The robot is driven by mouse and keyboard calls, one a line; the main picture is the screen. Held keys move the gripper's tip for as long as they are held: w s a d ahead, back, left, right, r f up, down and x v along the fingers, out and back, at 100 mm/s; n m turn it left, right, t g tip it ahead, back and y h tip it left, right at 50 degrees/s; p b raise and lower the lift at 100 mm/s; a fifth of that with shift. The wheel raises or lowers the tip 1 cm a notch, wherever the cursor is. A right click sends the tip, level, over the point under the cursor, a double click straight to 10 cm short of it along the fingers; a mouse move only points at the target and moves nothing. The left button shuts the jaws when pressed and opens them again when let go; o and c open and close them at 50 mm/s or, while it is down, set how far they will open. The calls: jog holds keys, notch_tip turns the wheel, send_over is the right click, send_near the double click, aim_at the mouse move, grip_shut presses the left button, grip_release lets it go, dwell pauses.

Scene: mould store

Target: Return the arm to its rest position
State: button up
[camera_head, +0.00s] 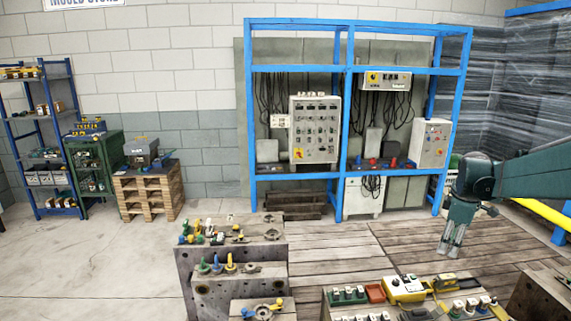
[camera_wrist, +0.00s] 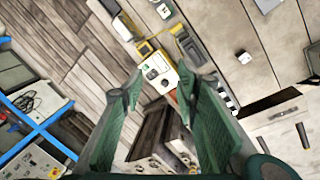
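My gripper (camera_head: 450,252) hangs from my green arm at the right of the head view, fingers pointing down. It is in the air above the wooden floor boards and behind the bench with small parts. In the wrist view the two green fingers of my gripper (camera_wrist: 159,82) stand apart with a clear gap and nothing between them. A yellow-and-white box (camera_wrist: 157,70) shows beyond the fingertips, well below them. The same yellow box (camera_head: 405,289) sits on the bench in the head view.
Stepped grey blocks (camera_head: 235,262) carry coloured bolts at centre front. A blue frame (camera_head: 340,120) with control cabinets stands behind. A wooden pallet stack (camera_head: 148,192) and blue shelving (camera_head: 40,140) are at left. A yellow rail (camera_head: 545,212) runs near my arm. The left floor is clear.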

jog(key=s+a+r+m+t, duration=0.15)
jog(key=s+a, duration=0.25)
jog(key=a, duration=0.4)
jog(key=s+a+r+m, duration=0.2)
jog(key=s+a, duration=0.2)
jog(key=a, duration=0.3)
jog(key=s+a+r+m+t, duration=0.1)
jog(key=s+a+r, duration=0.15)
jog(key=a, duration=0.55)
jog(key=s+a+f+m+t, duration=0.1)
jog(key=s+a+f+m, duration=0.1)
jog(key=s+a, duration=0.6)
jog(key=s+a+f+m+t+y, duration=0.1)
jog(key=s+a+f+m, duration=0.2)
jog(key=s+a, duration=0.5)
jog(key=shift+s+a+f+t, duration=0.35)
jog(key=shift+s+f, duration=0.15)
jog(key=shift+s, duration=0.7)
jog(key=shift+m, duration=0.25)
notch_tip(320, 180, down, 8)
jog(key=b, duration=0.8)
jog(key=shift+f, duration=0.15)
jog(key=shift+c, duration=0.3)
